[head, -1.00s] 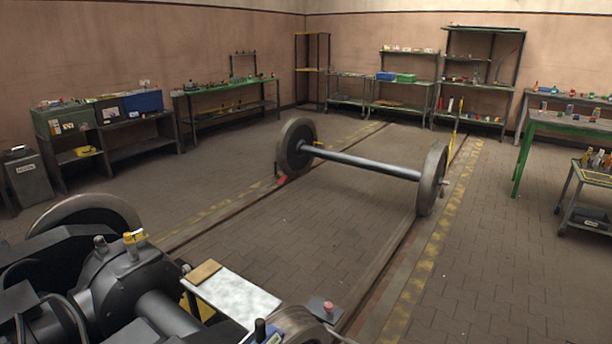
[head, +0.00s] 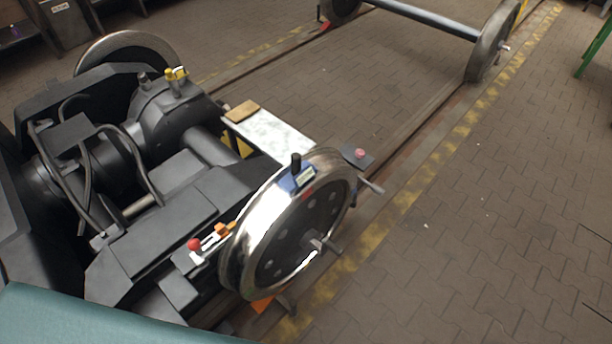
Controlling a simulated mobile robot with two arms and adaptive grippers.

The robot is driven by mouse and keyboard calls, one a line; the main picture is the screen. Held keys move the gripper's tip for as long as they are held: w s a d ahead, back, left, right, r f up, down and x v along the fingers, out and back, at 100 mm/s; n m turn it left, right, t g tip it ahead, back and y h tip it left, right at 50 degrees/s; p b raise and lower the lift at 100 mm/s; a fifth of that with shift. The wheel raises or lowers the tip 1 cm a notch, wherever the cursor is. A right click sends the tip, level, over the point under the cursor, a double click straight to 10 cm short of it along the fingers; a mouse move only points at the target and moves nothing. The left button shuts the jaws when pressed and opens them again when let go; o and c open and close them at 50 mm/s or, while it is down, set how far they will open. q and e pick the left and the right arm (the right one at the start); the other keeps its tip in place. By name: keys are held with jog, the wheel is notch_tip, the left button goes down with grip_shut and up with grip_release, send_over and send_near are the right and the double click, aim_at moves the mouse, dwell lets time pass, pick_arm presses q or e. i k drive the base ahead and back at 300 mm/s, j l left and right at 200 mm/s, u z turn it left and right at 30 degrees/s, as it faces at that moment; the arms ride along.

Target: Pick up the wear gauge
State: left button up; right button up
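A small blue device with a pale display and a black upright knob (head: 298,177), which looks like the wear gauge, sits on top of the shiny rim of the near wheel (head: 262,232). The wheel belongs to a dark bogie (head: 150,200) at the left of the head view. Neither of my grippers shows in the head view, so I cannot see whether they are open or shut.
A white board (head: 270,135) with a brown block (head: 241,111) lies behind the wheel. A red-knobbed tool (head: 195,244) lies on the bogie frame. A loose wheelset (head: 430,20) stands on the rails beyond. The paved floor at right is clear.

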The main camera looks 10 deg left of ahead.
aim_at(300, 173)
jog(key=u, duration=3.65)
jog(key=z, duration=3.25)
jog(key=l+u, duration=0.1)
jog(key=u, duration=0.3)
jog(key=i+l+u, duration=0.1)
jog(key=u, duration=0.3)
jog(key=l+u, duration=0.1)
jog(key=u, duration=0.35)
jog(key=l+u, duration=0.4)
jog(key=l, duration=0.35)
jog(key=k+l+u, duration=0.1)
jog(key=l+u, duration=0.25)
jog(key=l, duration=0.4)
